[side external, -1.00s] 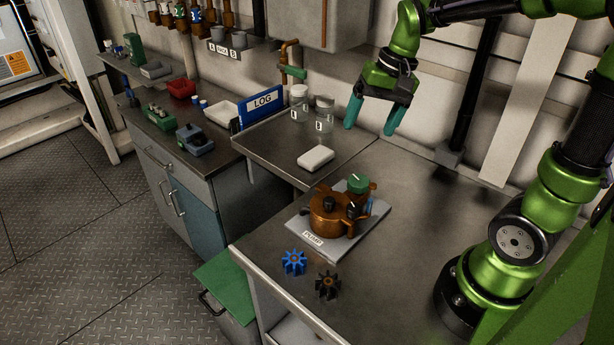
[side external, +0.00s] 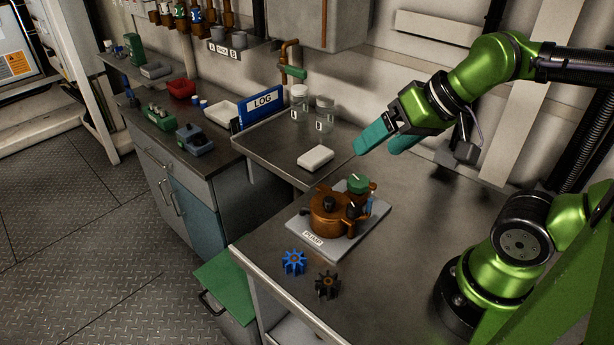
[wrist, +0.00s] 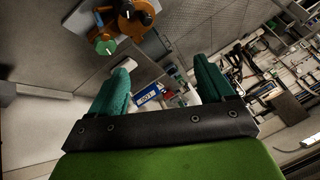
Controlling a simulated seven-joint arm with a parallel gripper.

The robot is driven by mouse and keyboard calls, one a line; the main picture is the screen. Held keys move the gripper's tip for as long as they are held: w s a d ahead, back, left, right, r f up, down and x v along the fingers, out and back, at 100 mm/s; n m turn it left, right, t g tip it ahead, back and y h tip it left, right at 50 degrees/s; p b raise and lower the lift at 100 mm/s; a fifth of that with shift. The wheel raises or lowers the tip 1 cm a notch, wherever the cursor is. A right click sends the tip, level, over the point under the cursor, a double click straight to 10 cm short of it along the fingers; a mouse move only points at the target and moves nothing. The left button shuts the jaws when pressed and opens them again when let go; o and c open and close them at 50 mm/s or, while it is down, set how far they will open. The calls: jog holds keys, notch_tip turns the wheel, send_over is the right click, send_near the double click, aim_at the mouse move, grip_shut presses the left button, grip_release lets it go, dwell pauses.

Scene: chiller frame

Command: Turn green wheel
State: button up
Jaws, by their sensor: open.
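A round green wheel (side external: 358,183) with a pale line on top sits on the brown pump (side external: 328,216), at its back right. The pump stands on a light grey plate labelled PUMP (side external: 296,222). In the wrist view the green wheel (wrist: 106,47) shows at upper left, outside the left finger, with part of the pump (wrist: 135,18) above it. My gripper (side external: 377,150) is open and empty, its teal fingers tilted down to the left. It is in the air above and behind the pump, apart from the wheel.
A blue gear (side external: 293,262) and a black gear (side external: 327,285) lie in front of the pump. A white block (side external: 316,158), two jars (side external: 324,113) and a blue LOG binder (side external: 263,106) are behind it. A green handle (side external: 293,73) is on a wall pipe. Bench right of the pump is clear.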

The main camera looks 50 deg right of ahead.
jog(key=n+g+h, duration=0.3)
jog(key=n+g, duration=0.2)
jog(key=g, duration=0.4)
send_over(359, 180)
jog(key=w+a, duration=0.4)
jog(key=a, duration=0.1)
notch_tip(359, 180, down, 5)
jog(key=shift+w+d+r+n+g+h, duration=0.5)
jog(key=shift+w+d+r+n+g, duration=0.5)
jog(key=shift+n, duration=1)
jog(key=x, duration=1.6)
jog(key=shift+s+f, duration=0.2)
jog(key=shift+f, duration=0.15)
jog(key=shift+c, duration=0.5)
jog(key=c, duration=0.9)
jog(key=shift+c, duration=0.2)
